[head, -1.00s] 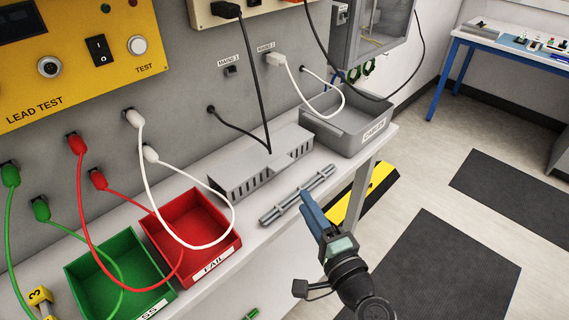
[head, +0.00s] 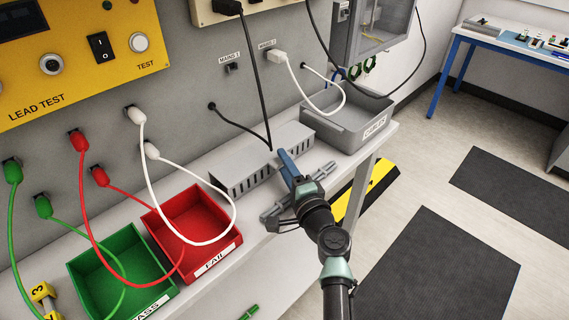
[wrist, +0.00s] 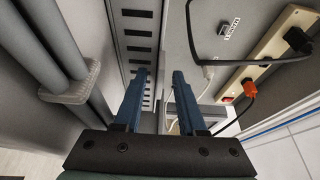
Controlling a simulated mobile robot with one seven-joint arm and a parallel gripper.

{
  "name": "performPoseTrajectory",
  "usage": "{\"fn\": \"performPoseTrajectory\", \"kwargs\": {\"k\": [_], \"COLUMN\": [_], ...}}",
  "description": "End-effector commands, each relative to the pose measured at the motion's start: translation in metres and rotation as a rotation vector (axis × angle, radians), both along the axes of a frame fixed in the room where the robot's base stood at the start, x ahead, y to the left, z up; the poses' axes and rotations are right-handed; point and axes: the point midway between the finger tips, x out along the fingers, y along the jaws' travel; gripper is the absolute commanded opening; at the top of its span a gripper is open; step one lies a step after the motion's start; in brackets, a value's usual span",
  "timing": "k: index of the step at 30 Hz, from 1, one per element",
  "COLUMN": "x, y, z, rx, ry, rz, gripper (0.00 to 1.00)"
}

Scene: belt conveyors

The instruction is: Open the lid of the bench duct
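The bench duct (head: 240,181) is a long grey box with a slotted front, standing on the bench against the grey panel. Its top lid (head: 290,135) looks shut, and a black cable reaches it near the middle. My gripper (head: 284,156) has blue fingers at the duct's front upper edge, hiding part of its slotted face. In the wrist view, my gripper (wrist: 161,76) has its two fingers apart with nothing held between them. The duct's slotted face (wrist: 139,20) runs ahead of the left finger there. I cannot tell whether a finger touches the duct.
Grey tubes with clamps (wrist: 78,90) lie along the bench front, close to my gripper. A grey cable bin (head: 345,128) stands right of the duct; a red bin (head: 222,262) and a green bin (head: 85,265) stand left. White and black cables hang nearby.

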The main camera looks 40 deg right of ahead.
Motion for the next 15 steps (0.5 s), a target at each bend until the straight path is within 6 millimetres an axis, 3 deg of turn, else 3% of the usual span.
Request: {"fn": "performPoseTrajectory", "kwargs": {"k": [8,12,15], "x": [0.001,0.0008,0.0008], "y": [-0.0001,-0.0001,-0.0001], "z": [-0.0001,-0.0001,-0.0001], "rx": [0.0,0.0,0.0], "ry": [0.0,0.0,0.0], "rz": [0.0,0.0,0.0], "gripper": [0.38,0.13,0.0]}}
